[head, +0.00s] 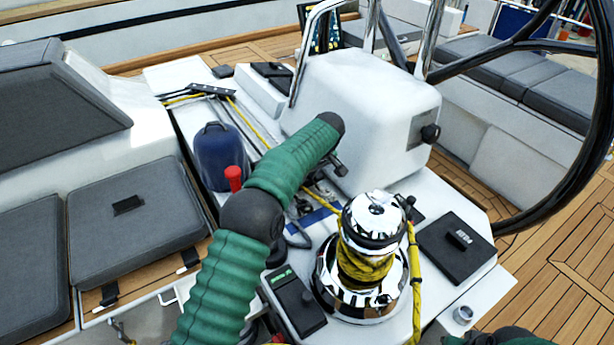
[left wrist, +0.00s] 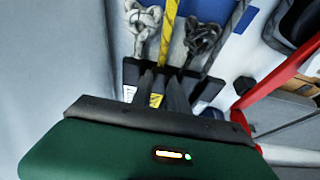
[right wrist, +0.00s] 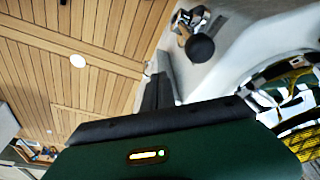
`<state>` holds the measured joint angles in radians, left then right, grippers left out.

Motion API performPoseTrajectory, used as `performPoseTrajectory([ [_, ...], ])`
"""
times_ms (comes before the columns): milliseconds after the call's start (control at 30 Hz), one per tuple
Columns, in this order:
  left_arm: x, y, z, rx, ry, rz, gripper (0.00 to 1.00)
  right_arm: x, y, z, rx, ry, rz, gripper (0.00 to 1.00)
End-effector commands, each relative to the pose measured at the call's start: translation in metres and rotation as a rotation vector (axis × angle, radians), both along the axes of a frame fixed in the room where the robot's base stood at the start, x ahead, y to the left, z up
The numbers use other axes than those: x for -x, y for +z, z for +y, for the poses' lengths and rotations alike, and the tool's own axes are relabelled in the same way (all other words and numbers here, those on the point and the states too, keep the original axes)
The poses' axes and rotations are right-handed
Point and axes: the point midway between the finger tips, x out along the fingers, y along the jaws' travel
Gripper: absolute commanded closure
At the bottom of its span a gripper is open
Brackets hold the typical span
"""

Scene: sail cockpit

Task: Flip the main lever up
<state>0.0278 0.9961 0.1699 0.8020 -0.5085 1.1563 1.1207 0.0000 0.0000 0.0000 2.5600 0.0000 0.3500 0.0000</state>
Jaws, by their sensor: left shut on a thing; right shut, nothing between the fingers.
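My left arm reaches across the cockpit in the head view; its fingertips are hidden there behind its sleeve. In the left wrist view, my left gripper (left wrist: 162,80) is shut, with a narrow gap between its dark fingers, at a black block (left wrist: 130,74) with yellow and white labels. What it grips cannot be made out, and I cannot tell which part is the main lever. A red bar (left wrist: 275,82) shows close by at right. My right gripper (right wrist: 160,82) is shut and empty beside a white moulding; only part of its arm shows at the head view's bottom edge.
A chrome winch (head: 373,225) wrapped in yellow rope stands right of my left arm. A white pedestal (head: 365,95) is beyond it. A blue bag-like object (head: 220,155) and a red upright handle (head: 234,178) stand left of the arm. A wheel rim (head: 597,130) curves at far right.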

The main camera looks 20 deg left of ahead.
Motion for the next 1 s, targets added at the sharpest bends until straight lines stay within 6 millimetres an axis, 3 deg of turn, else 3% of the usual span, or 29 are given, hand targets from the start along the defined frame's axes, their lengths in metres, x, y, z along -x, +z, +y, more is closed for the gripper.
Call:
performPoseTrajectory([
  [233,0.002,0.000,-0.005,0.013,-0.002,0.017,1.00,0.000,0.008,0.000,0.000,0.000,0.000,1.00],
  [500,-0.001,0.020,-0.002,0.065,-0.001,0.060,1.00,0.000,0.070,0.000,0.000,0.000,0.000,1.00],
  [633,-0.002,0.022,-0.002,0.090,-0.003,0.076,1.00,-0.001,0.091,0.000,0.000,0.000,0.000,1.00],
  [1000,-0.003,0.018,-0.001,0.103,-0.005,0.079,1.00,0.000,0.095,0.000,0.000,0.000,0.000,1.00],
])
